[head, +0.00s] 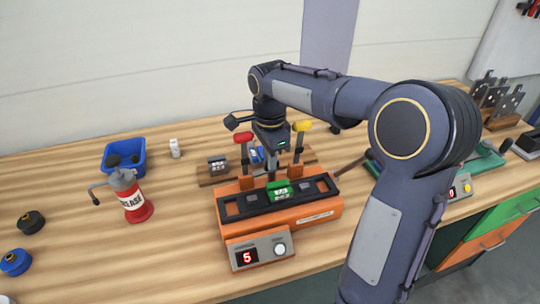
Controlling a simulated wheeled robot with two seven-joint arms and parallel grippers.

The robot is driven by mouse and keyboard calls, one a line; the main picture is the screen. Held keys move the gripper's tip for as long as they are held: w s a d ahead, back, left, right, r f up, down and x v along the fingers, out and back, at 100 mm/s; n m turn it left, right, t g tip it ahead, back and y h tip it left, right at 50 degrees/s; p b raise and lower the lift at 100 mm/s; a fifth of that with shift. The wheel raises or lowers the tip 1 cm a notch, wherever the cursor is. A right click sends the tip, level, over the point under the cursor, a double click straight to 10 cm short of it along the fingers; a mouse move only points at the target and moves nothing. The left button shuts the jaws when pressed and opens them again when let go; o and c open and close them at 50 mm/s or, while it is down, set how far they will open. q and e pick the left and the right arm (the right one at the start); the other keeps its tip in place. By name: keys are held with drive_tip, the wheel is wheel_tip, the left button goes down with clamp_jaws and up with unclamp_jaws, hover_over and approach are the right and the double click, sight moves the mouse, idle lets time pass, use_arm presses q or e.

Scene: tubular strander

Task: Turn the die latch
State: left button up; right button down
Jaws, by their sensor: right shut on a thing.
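My right gripper (271,178) reaches down from above onto the orange fixture (228,222) and is shut at the green block (279,193). The green block carries a small light label and sits in the black slotted top of the fixture. An upright lever with a red knob (243,137) stands left of the gripper, and one with a yellow knob (302,126) stands right of it. I cannot tell which part is the die latch. The fingertips are small and partly hidden. My left gripper is not in view.
A display box (260,251) showing 5 is at the fixture's front. A wooden rack (213,181) with small blocks stands behind it. A red grease can (131,197), a blue bin (124,156) and spools (31,222) are at left. The bench between can and fixture is clear.

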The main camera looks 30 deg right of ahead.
drive_tip(key=n+p, duration=0.1)
drive_tip(key=n, duration=0.2)
drive_tip(key=shift+s+r, duration=0.1)
drive_tip(key=shift+n+p, duration=0.6)
drive_tip(key=shift+n, duration=0.8)
drive_tip(key=c, duration=1.5)
unclamp_jaws()
drive_tip(key=shift+r, duration=3.85)
